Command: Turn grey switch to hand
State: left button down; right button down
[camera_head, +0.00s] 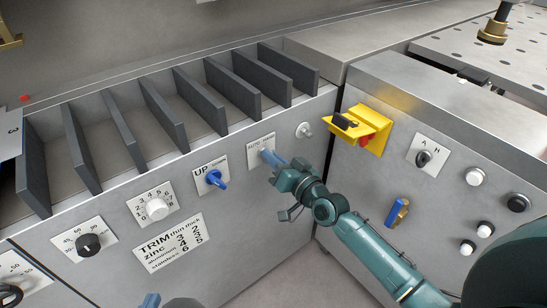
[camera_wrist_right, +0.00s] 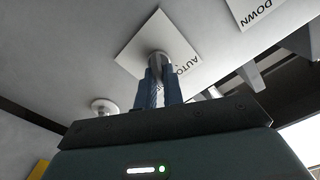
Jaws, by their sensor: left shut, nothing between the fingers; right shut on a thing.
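The grey switch sits on a white plate lettered AUTO (camera_head: 260,143) on the grey front panel, mostly hidden by my gripper in the head view. In the right wrist view its round grey knob (camera_wrist_right: 160,61) shows between the blue fingertips, on the plate (camera_wrist_right: 137,42). My right gripper (camera_head: 269,156) is shut on the grey switch; its fingers (camera_wrist_right: 159,88) point straight at the plate. The switch's exact setting cannot be read. My left gripper (camera_head: 150,300) shows only as a blue fingertip part at the bottom edge, shut and away from the panel.
Left of the grey switch is a blue UP/DOWN switch (camera_head: 214,178); right of it is a small grey knob (camera_head: 304,130). A yellow bracket (camera_head: 366,128), an A/H switch (camera_head: 424,158) and several buttons are on the right cabinet. Dark dividers (camera_head: 232,88) stand above the panel.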

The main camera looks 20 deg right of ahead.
jog(key=c, duration=1.5)
grip_release()
pick_arm(q)
jog(key=shift+s, duration=0.1)
jog(key=shift+d+f+p, duration=0.1)
jog(key=shift+d+p, duration=0.05)
jog(key=shift+p, duration=0.2)
pick_arm(e)
jog(key=v, duration=1.3)
jog(key=shift+s+r, duration=0.1)
jog(key=shift+a, duration=0.1)
